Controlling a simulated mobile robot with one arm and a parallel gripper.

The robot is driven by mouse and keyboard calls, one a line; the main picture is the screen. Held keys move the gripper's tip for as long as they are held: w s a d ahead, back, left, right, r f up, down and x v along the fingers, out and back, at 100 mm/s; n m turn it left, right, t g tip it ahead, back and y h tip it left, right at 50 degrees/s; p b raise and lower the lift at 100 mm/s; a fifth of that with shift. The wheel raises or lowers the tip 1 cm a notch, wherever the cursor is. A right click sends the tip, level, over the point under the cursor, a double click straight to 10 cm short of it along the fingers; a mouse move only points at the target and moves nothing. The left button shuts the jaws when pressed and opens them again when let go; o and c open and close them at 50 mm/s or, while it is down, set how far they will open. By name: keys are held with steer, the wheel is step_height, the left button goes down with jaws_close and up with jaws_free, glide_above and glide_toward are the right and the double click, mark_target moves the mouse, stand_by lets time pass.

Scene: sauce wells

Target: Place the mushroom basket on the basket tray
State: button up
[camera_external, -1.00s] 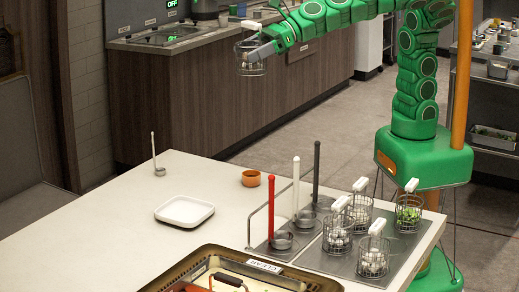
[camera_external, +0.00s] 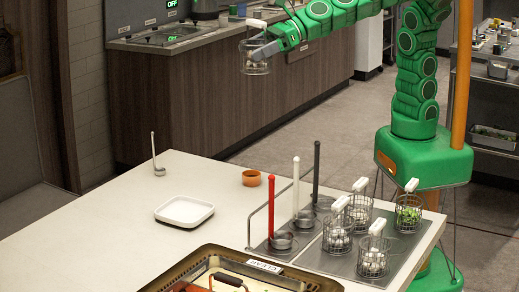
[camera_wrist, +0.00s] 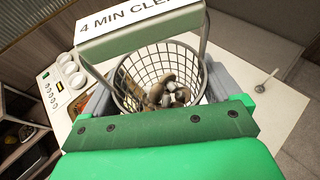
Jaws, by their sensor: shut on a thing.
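My gripper (camera_external: 264,50) is shut on a wire basket (camera_external: 256,66) with a white handle, held in the air above and beyond the far side of the counter. The basket hangs about upright. In the wrist view the basket (camera_wrist: 131,74) sits between my grey fingers, with brown and pale mushrooms (camera_wrist: 173,93) inside. Its handle bears a label that starts "4 MIN". A grey metal tray (camera_external: 318,261) at the counter's right end carries several wire baskets, one with green contents (camera_external: 408,216) and others with pale contents.
An empty white square dish (camera_external: 184,211), an orange cup (camera_external: 251,178) and a small ladle (camera_external: 155,160) stand on the counter (camera_external: 110,235). Tall red, white and dark handles rise left of the baskets. A fryer or grill pan (camera_external: 215,255) is in front.

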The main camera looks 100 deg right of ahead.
mark_target(264, 71)
steer(key=shift+a+f, duration=0.2)
steer(key=shift+f, duration=0.05)
steer(key=shift+s+a+f, duration=0.15)
steer(key=shift+a+f, duration=0.05)
steer(key=shift+s+a, duration=0.6)
steer(key=shift+a, duration=0.35)
steer(key=s+a+r+m+h, duration=0.2)
steer(key=s+a+r, duration=0.1)
steer(key=s+a, duration=1)
steer(key=s+a+r+m+h, duration=0.25)
steer(key=s+a, duration=0.65)
steer(key=s, duration=0.8)
steer(key=shift+n, duration=0.35)
step_height(264, 71, down, 48)
steer(key=shift+w+r, duration=0.1)
steer(key=shift+r, duration=0.05)
steer(key=shift+f, duration=0.2)
steer(key=o, duration=1)
steer(key=shift+c, duration=0.2)
